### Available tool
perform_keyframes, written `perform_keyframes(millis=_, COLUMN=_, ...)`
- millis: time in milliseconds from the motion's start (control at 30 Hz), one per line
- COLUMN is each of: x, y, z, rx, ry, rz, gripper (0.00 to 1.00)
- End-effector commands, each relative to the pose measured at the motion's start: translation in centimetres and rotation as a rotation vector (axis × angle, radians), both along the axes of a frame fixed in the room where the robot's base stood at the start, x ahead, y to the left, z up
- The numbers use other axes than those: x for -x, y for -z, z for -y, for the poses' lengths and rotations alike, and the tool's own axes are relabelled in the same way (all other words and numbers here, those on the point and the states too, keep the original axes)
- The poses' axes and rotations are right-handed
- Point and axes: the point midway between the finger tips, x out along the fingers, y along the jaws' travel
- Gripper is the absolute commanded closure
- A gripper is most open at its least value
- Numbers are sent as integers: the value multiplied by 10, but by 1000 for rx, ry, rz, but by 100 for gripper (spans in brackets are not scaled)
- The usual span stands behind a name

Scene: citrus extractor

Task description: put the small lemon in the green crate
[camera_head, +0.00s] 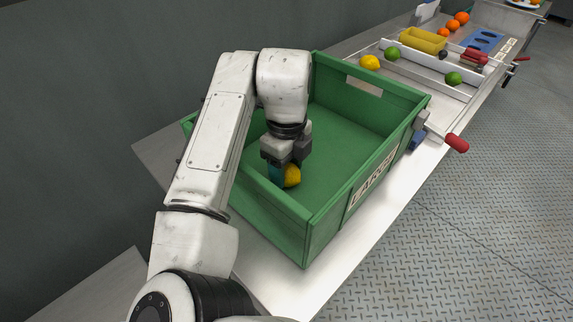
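A yellow lemon (293,177) is at the fingertips of my gripper (283,174), inside the walls of the green crate (370,167). One teal finger covers the lemon's left side. The other finger is hidden, so I cannot tell whether the fingers grip the lemon. I also cannot tell whether the lemon touches the crate floor. My gripper points down into the crate. Another yellow lemon (370,62) lies behind the crate, in the metal sorting channel.
The crate has a label on its right side and stands on a metal bench (283,285). Two limes (392,54) (453,79), a yellow tray (423,39) and several oranges (452,25) are further back. A red handle (457,143) sticks out at the crate's right. The crate floor's right part is clear.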

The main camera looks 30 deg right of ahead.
Motion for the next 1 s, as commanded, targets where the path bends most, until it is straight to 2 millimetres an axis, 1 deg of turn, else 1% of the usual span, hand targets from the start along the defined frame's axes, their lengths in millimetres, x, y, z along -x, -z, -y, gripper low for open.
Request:
perform_keyframes(millis=33, x=0, y=0, z=0, rx=0, ry=0, rz=0, gripper=40)
perform_keyframes(millis=267, x=0, y=0, z=0, rx=0, ry=0, rz=1, gripper=18)
perform_keyframes(millis=567, x=0, y=-3, z=0, rx=0, ry=0, rz=1, gripper=17)
perform_keyframes(millis=667, x=-1, y=-11, z=0, rx=-1, ry=-1, rz=3, gripper=17)
perform_keyframes(millis=767, x=-1, y=-27, z=0, rx=-2, ry=0, rz=4, gripper=17)
perform_keyframes(millis=1000, x=-1, y=-74, z=0, rx=-1, ry=0, rz=3, gripper=17)
